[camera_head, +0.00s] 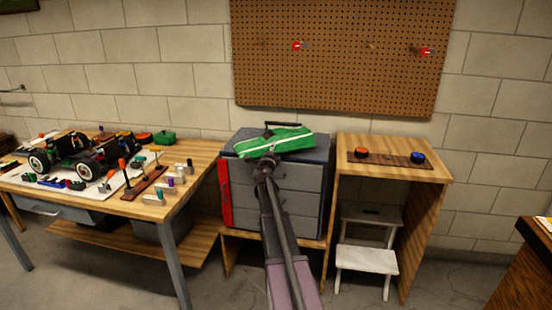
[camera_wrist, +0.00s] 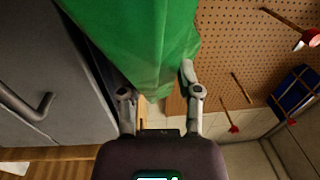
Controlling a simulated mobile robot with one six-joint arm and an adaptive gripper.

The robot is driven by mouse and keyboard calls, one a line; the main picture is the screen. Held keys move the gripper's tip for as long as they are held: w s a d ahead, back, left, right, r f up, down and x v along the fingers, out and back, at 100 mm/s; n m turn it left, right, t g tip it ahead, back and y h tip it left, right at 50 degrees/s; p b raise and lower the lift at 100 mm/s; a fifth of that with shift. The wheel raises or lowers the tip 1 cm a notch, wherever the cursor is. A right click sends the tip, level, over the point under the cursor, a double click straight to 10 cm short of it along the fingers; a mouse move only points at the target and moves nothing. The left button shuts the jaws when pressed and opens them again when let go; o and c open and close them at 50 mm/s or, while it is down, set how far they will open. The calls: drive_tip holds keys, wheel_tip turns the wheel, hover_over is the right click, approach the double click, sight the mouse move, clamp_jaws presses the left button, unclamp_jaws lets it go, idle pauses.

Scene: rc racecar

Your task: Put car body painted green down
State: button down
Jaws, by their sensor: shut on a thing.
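The green car body (camera_head: 275,142), with white stripes, is at the grey tool cabinet's top in the head view. In the wrist view the green car body (camera_wrist: 140,40) fills the upper middle, between the cabinet and the pegboard. My gripper (camera_head: 264,167) reaches up to its near edge, in front of the cabinet. In the wrist view my gripper's fingers (camera_wrist: 158,95) are on either side of the body's lower edge, shut on it. I cannot tell whether the body's underside touches the cabinet top (camera_head: 315,155).
A wooden workbench (camera_head: 205,150) at left holds a car chassis (camera_head: 85,155) and several tools. A wooden stand (camera_head: 432,172) with red and blue buttons is at right, above a white step stool (camera_head: 366,260). The pegboard (camera_head: 340,60) hangs behind the cabinet.

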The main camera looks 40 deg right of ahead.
drive_tip(key=shift+f+b, duration=1.75)
drive_tip(key=shift+b, duration=0.05)
drive_tip(key=shift+c, duration=1.5)
unclamp_jaws()
drive_tip(key=shift+s+a, duration=0.1)
drive_tip(key=b+v, duration=0.1)
drive_tip(key=v, duration=1)
drive_tip(key=shift+s+a, duration=0.3)
